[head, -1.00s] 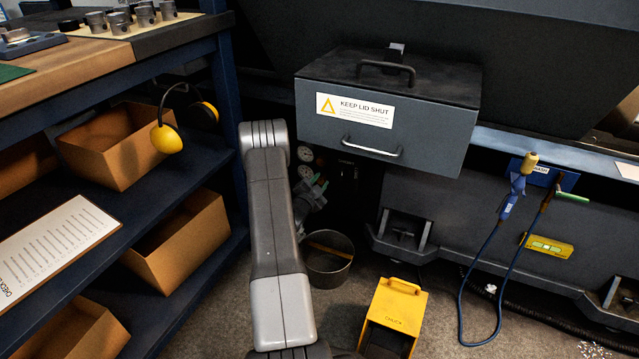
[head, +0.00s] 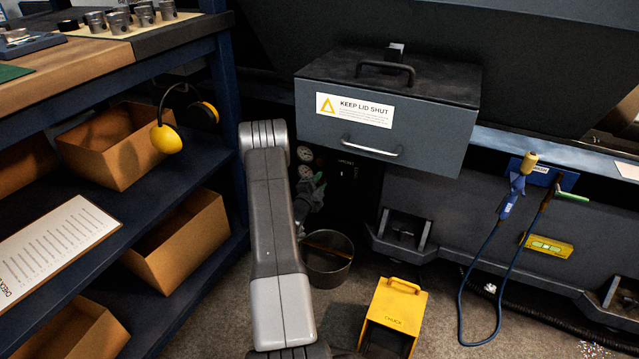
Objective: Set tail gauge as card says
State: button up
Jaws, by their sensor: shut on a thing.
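The grey box (head: 390,105) labelled "KEEP LID SHUT" overhangs the recess. A round metal bucket (head: 328,262) and a yellow box (head: 396,312) stand on the floor below. A blue hose (head: 487,255) hangs at right. A shelf rack (head: 190,165) with cardboard bins is close on the left.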

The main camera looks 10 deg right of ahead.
jog(key=o, duration=1)
jog(key=p+v, duration=0.4)
jog(key=v, duration=0.9)
jog(key=shift+s+a, duration=0.25)
jog(key=shift+s, duration=0.1)
jog(key=b+x, duration=0.4)
jog(key=x, duration=0.8)
jog(key=shift+w+d+f, duration=0.1)
jog(key=shift+w+d, duration=0.45)
jog(key=shift+w, duration=0.2)
